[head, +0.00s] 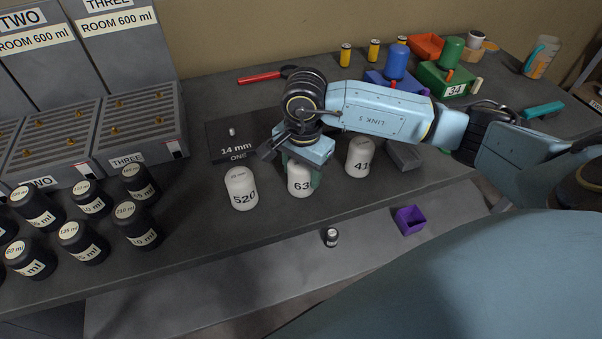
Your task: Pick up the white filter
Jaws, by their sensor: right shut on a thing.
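Three white filters with dark numbers are on the grey bench in the head view. The left one (240,190) reads 520. The middle one (300,181) shows 63, with the rest of its number covered. The right one (359,160) shows 41, its last digit unclear. My right gripper (301,168) comes down from above and is shut on the middle filter, with a green finger along its right side. The gripper hides the filter's top. I cannot tell whether its base touches the bench. My left gripper is not in view.
Several black bottles (139,226) stand at the left before grey racks (140,125). A dark block marked 14 mm (232,146) lies behind the filters. A purple box (410,220) and a small jar (331,237) sit lower, in front. Blue and green containers (446,80) stand behind my right arm.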

